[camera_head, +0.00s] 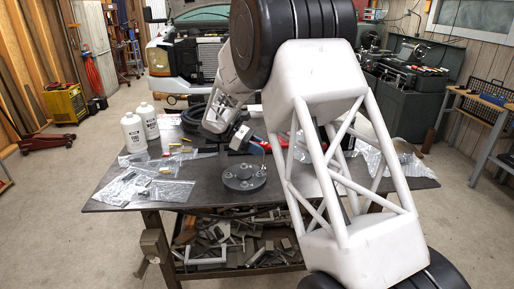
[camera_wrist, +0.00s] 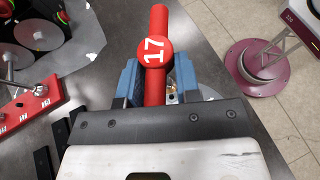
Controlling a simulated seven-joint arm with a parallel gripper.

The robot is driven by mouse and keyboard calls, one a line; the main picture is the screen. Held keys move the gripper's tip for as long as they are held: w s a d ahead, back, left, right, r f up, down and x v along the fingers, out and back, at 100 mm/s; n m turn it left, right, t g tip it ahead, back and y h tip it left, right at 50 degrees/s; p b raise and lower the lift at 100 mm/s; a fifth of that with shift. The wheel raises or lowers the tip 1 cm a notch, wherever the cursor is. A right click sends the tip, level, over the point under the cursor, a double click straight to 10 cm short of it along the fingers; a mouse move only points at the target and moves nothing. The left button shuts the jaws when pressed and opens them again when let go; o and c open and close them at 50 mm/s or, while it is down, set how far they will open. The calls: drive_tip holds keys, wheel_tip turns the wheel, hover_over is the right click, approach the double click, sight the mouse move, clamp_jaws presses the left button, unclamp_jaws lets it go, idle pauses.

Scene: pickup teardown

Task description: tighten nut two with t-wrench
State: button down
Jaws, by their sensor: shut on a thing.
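In the wrist view, a red T-wrench marked 17 (camera_wrist: 154,51) stands between the blue fingers of my gripper (camera_wrist: 156,82), which is shut on it. Its crossbar points up the picture and its shaft runs down between the fingers. In the head view, my gripper (camera_head: 242,137) is above the back of a round dark flange (camera_head: 236,184) on the table. Several small studs or nuts show on the flange. I cannot tell which is nut two, nor whether the wrench's lower end sits on a nut; the gripper hides it in the wrist view.
The dark table (camera_head: 212,199) also bears two white bottles (camera_head: 133,133) and plastic bags (camera_head: 150,188) at left. A red tool holder (camera_wrist: 30,106) lies left in the wrist view. My arm hides the table's right middle. Bare table lies in front of the flange.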

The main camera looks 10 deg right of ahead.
drive_tip(key=n+t, duration=0.3)
drive_tip(key=shift+s+a+r+t+h, duration=0.1)
drive_tip(key=shift+s+r+t+h, duration=0.2)
drive_tip(key=shift+t+h, duration=0.1)
drive_tip(key=shift+s+a+r+n+t, duration=0.1)
drive_tip(key=shift+a+n+t, duration=0.1)
drive_tip(key=shift+n+t, duration=0.6)
drive_tip(key=shift+w+a+r+n+t, duration=0.1)
drive_tip(key=shift+a+n+t, duration=0.15)
drive_tip(key=shift+n+t, duration=0.5)
drive_tip(key=shift+s+a+n+t, duration=0.1)
drive_tip(key=shift+a+n+t, duration=0.1)
drive_tip(key=shift+n+t, duration=0.55)
drive_tip(key=shift+f, duration=0.15)
drive_tip(key=shift+f, duration=0.45)
drive_tip(key=shift+f, duration=1.1)
